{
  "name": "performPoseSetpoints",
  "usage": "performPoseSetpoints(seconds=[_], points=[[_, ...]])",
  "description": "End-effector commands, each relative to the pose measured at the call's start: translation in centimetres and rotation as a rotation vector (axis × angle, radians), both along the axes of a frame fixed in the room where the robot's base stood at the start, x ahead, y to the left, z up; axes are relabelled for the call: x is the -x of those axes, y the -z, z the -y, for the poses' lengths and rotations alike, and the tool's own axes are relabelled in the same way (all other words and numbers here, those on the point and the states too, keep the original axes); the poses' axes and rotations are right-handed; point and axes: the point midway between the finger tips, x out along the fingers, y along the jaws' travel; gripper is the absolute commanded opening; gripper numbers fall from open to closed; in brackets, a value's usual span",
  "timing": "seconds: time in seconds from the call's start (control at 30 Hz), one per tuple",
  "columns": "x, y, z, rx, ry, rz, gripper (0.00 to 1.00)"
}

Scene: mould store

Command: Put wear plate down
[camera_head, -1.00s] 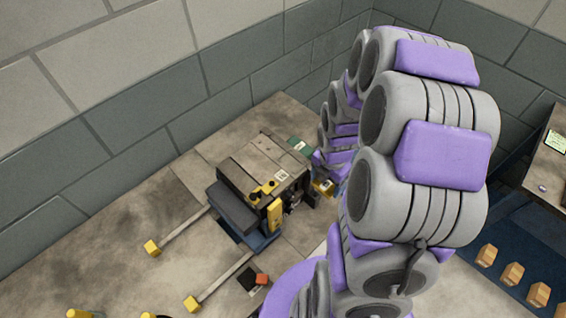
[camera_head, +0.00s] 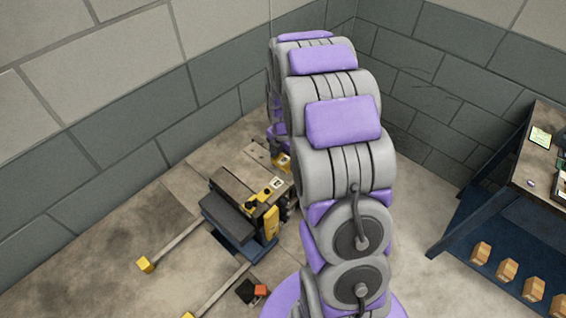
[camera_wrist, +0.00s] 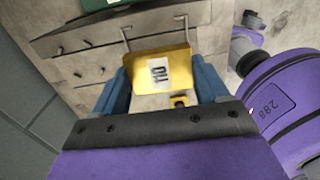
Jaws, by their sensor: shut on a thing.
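In the wrist view, a yellow plate (camera_wrist: 152,72) with a white label, which I take to be the wear plate, sits between the blue fingers of my gripper (camera_wrist: 162,84). My gripper is shut on it. Two thin grey prongs show at its far edge. A worn grey slatted surface lies beyond it; I cannot tell whether the plate touches it.
A dark machine (camera_head: 235,205) with yellow parts stands left of my arm, its long legs with yellow ends (camera_head: 146,264) reaching across the floor. A bench (camera_head: 530,165) stands right, with several small boxes (camera_head: 507,270) below. Block walls close the corner. A green thing (camera_wrist: 100,4) tops the wrist view.

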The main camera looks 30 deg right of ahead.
Motion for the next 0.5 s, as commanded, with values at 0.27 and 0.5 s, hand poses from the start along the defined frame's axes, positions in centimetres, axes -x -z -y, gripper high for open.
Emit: performPoseSetpoints(seconds=[0.27, 0.5], points=[[-0.7, 2.5, 0.4, -0.003, 0.002, 0.001, 0.16], [-0.7, 3.5, -0.2, 0.002, 0.002, 0.001, 0.08]])
